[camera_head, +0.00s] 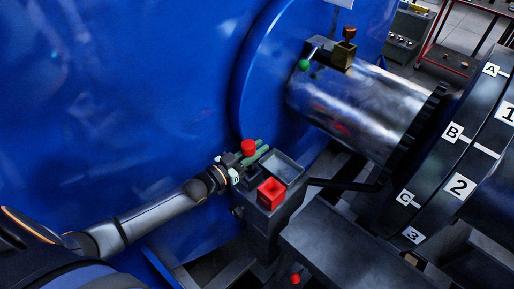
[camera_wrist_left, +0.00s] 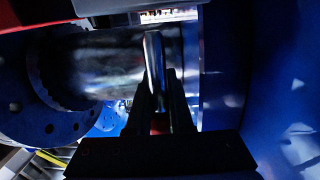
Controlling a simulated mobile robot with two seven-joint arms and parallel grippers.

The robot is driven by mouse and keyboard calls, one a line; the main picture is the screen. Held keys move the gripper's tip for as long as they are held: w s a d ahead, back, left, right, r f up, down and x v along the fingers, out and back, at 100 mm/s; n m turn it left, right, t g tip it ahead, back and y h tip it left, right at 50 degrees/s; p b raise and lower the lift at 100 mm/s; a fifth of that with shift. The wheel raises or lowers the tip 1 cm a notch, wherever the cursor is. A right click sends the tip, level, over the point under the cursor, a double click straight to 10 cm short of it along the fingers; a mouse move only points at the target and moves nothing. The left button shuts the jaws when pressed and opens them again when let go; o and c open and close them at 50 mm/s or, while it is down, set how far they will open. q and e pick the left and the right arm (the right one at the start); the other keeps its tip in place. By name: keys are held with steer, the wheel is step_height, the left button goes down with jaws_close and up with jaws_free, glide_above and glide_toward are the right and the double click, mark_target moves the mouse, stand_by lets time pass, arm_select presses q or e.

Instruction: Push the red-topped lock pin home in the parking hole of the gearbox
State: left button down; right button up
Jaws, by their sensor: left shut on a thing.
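The red-topped lock pin shows its red top (camera_head: 249,147) in the head view, at my left gripper (camera_head: 240,165). In the left wrist view a bright metal shaft (camera_wrist_left: 154,62) rises from between the two dark fingers, with a patch of red low between them. My left gripper is shut on this pin. It is above or beside a dark stand with trays, in front of the big blue housing; the exact gap is unclear. I cannot make out the parking hole. My right gripper is not in view.
The stand carries a grey open tray (camera_head: 286,168) and a red open box (camera_head: 271,192). A shiny metal shaft (camera_head: 355,100) has a green-knobbed lever (camera_head: 304,65) on top. A dark wheel with lettered and numbered labels (camera_head: 453,132) stands at the right. The blue housing (camera_head: 120,90) fills the left.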

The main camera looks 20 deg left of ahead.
arm_select(q)
steer(key=shift+f+b, duration=2.55)
steer(key=shift+f, duration=0.55)
steer(key=c, duration=0.7)
jaws_free()
steer(key=shift+c, duration=0.2)
steer(key=v, duration=1.2)
steer(key=shift+s+p, duration=0.25)
steer(key=shift+p, duration=0.2)
steer(key=shift+a, duration=0.15)
steer(key=p+v, duration=0.4)
steer(key=v, duration=0.8)
steer(key=shift+d, duration=0.3)
steer(key=shift+s, duration=0.1)
